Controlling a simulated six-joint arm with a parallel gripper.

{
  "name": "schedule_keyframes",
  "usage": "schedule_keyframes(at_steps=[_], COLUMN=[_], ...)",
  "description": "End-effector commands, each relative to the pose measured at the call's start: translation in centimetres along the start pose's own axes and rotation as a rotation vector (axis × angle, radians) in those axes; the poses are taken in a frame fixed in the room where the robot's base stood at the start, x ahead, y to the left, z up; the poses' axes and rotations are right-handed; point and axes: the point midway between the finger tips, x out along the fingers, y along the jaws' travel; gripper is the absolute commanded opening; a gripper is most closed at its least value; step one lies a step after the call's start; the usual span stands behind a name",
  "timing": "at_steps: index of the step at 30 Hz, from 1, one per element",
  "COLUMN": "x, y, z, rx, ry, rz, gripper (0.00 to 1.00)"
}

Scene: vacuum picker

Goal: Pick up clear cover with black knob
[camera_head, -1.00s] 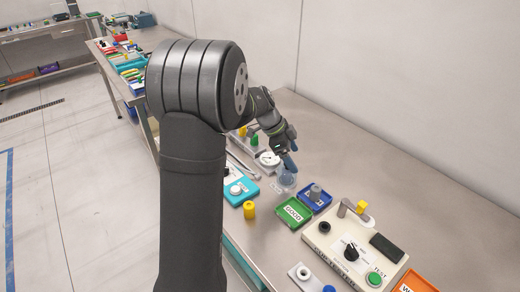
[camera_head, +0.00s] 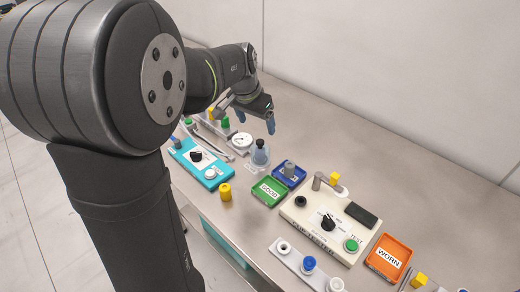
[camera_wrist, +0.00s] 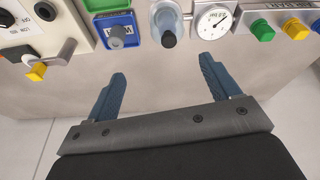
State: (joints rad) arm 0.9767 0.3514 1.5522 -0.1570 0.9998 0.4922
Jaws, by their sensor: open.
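The clear cover (camera_head: 260,155) is a small see-through dome with a dark knob on top, standing upright on the table beside the green and blue trays. In the wrist view the clear cover (camera_wrist: 166,14) is at the top centre, with its black knob (camera_wrist: 168,39) towards me. My gripper (camera_head: 256,120) is open and empty, with blue fingers. It is above and behind the cover in the head view. In the wrist view my gripper (camera_wrist: 162,70) has its fingertips spread apart below the knob, not touching it.
A round dial gauge (camera_head: 241,140) stands close beside the cover. The green tray (camera_head: 268,192) marked GOOD and the blue tray (camera_head: 290,175) holding a grey-knobbed part are on its other side. The cream tester box (camera_head: 322,222) is farther right. The table towards the wall is clear.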

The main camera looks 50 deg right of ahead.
Motion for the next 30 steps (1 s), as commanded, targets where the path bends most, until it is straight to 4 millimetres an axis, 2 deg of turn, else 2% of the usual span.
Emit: schedule_keyframes(at_steps=[6,10,14,24,30], x=[-1.9,-1.6,0.5,7.8,9.8], y=[0.0,0.0,-0.2,-0.8,-1.0], z=[0.4,0.4,0.5,0.3,0.2], rx=[-0.176,-0.209,-0.211,-0.209,-0.209], ry=[0.022,0.026,0.022,0.023,0.025], rz=[-0.075,-0.085,-0.084,-0.084,-0.084], gripper=[0.81,0.81,0.81,0.81,0.81])
